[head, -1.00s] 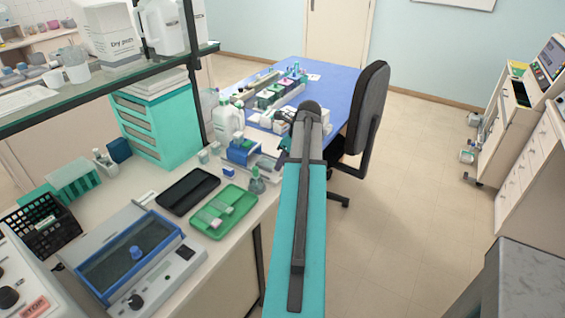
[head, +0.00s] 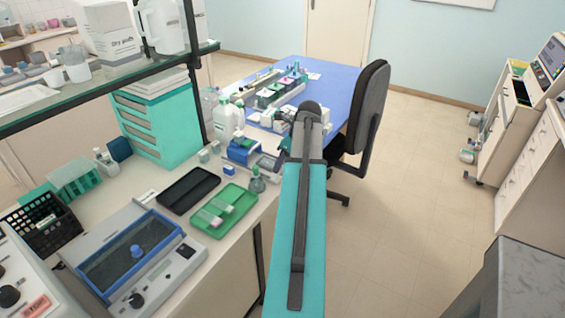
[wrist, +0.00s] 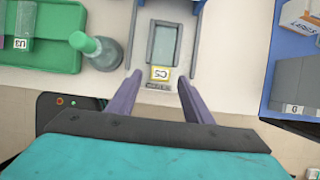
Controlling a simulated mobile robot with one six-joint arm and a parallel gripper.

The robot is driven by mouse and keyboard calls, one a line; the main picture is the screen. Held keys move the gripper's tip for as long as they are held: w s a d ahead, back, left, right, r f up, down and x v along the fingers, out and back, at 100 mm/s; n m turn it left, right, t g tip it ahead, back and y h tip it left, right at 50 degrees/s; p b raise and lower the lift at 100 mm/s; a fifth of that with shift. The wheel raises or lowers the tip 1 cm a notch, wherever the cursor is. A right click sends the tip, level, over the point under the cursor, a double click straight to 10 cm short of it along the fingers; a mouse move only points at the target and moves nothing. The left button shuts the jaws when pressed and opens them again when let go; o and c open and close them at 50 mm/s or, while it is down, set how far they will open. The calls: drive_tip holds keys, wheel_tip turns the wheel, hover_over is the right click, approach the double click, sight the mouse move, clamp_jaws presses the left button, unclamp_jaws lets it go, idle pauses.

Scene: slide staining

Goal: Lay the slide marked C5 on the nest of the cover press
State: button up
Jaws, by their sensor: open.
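The slide marked C5 (wrist: 160,73) has a yellow label, read upside down in the wrist view. It lies flat in the grey nest (wrist: 181,48) of the cover press, its label at the end towards my gripper. My gripper (wrist: 160,79) is open, with one purple finger on each side of the label end and a gap to the slide on both sides. The blue-and-white cover press (head: 240,151) stands on the bench in the head view.
A green tray (wrist: 48,66) with a slide marked U3 (wrist: 21,42) lies left of the press. A green-capped bottle (wrist: 101,52) stands close beside the left finger. A blue surface with grey boxes (wrist: 299,86) is at the right.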

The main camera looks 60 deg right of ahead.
drive_tip(key=shift+r, duration=0.1)
drive_tip(key=b+v, duration=0.2)
drive_tip(key=v, duration=1.1)
drive_tip(key=shift+s+r, duration=0.15)
drive_tip(key=shift+r, duration=0.1)
drive_tip(key=shift+s, duration=0.15)
idle(0.8)
